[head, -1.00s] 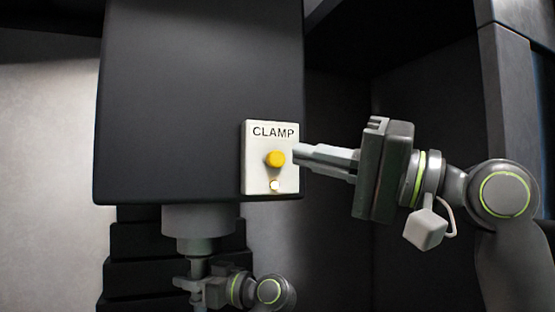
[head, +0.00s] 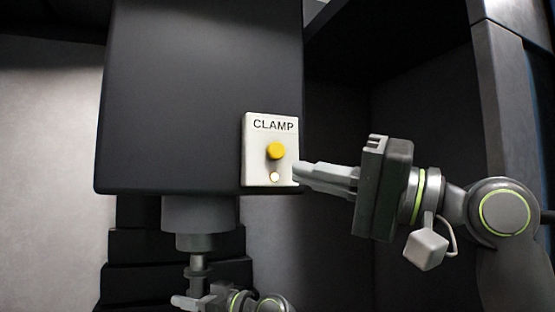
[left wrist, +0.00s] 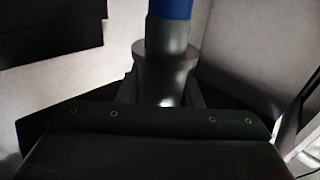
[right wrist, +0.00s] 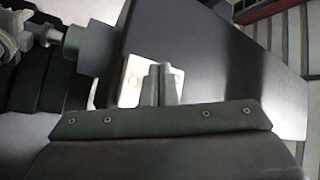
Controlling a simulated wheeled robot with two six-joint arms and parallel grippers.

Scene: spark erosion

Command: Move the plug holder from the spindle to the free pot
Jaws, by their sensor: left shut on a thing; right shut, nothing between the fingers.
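The spindle (head: 203,215) is a grey cylinder under the black machine head. The plug holder (head: 197,272), a grey shank with a collar, is below it, upright. Whether its top is still inside the spindle cannot be told. My left gripper (head: 192,302) is shut on the holder, low in the head view. The left wrist view shows a grey flanged body (left wrist: 166,58) with a blue part between the fingers. My right gripper (head: 300,173) is shut and empty, its tips at the CLAMP panel's right edge, below the yellow button (head: 276,151). No pot shows.
The white CLAMP panel (head: 260,176) has a lit lamp (head: 274,177) under its button. The black machine head (head: 195,100) fills the space above my left gripper. Dark ribbed bellows (head: 130,245) stand behind the spindle. A light wall lies at the left.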

